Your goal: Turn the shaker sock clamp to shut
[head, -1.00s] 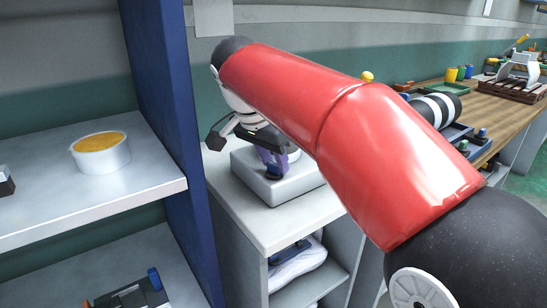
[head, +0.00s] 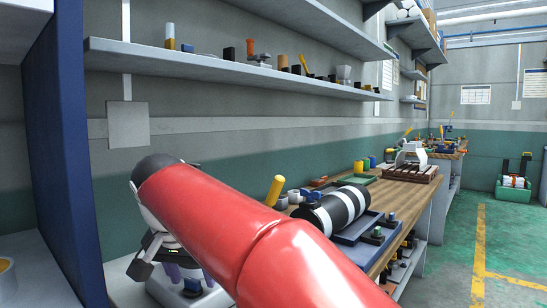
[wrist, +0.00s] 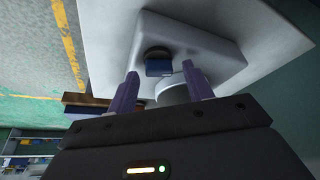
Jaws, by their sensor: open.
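The shaker is a pale grey, block-like base on the white bench top, partly hidden by my arm in the head view. A small dark clamp with a blue face (wrist: 159,67) stands on the block (wrist: 205,50) in the wrist view, just beyond my fingertips. The same blue part (head: 192,287) shows low in the head view, close by my fingers. A pale round part (wrist: 172,92) shows between the fingers, partly hidden. My gripper (wrist: 162,80) is open, with purple fingers spread on either side of the clamp's line. I see no clear contact with the clamp.
A dark blue shelf upright (head: 65,150) stands at the left. A wooden bench (head: 390,195) at the right holds a black-and-white striped cylinder (head: 336,210) and blue trays. A long wall shelf (head: 230,68) runs above. The green floor (head: 500,250) is open at far right.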

